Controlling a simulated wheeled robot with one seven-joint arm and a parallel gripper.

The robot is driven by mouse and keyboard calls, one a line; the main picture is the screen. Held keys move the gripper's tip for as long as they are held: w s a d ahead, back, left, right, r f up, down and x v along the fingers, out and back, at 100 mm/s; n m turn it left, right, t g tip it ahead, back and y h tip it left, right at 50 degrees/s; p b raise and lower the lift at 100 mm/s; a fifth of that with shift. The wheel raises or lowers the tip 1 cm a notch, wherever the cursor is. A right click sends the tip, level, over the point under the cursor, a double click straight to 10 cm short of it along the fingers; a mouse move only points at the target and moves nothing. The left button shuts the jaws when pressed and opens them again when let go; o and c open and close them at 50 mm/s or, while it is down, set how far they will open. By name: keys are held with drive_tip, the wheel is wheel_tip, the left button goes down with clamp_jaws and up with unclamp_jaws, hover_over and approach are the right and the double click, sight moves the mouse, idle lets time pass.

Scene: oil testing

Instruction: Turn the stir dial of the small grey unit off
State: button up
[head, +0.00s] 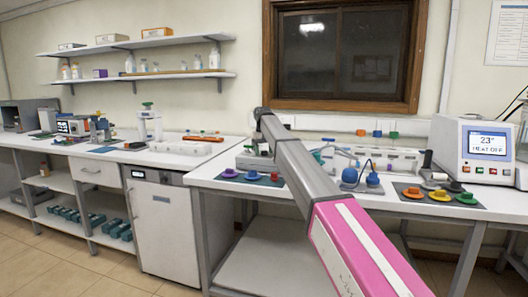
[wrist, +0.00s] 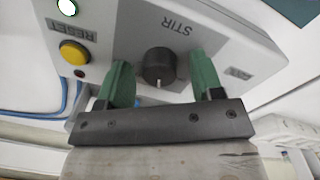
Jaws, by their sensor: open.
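The small grey unit (wrist: 225,35) fills the upper part of the wrist view, upside down. Its dark round stir dial (wrist: 159,66) sits near the middle under the word STIR. A white mark on the dial points to the bottom of the picture. My gripper (wrist: 160,60) is open, with one green finger on each side of the dial. I cannot tell whether either finger touches it. In the head view a grey unit (head: 257,161) shows partly behind my arm; the gripper's fingers and the dial are not clear there.
A yellow RESET button (wrist: 75,52) and a lit lamp (wrist: 67,7) are left of the dial. Blue tubing (wrist: 35,113) runs at the lower left.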

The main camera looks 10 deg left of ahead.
drive_tip(key=c, duration=0.9)
drive_tip(key=shift+n, duration=0.4)
drive_tip(key=n, duration=0.2)
drive_tip(key=shift+n, duration=2.6)
drive_tip(key=o, duration=0.9)
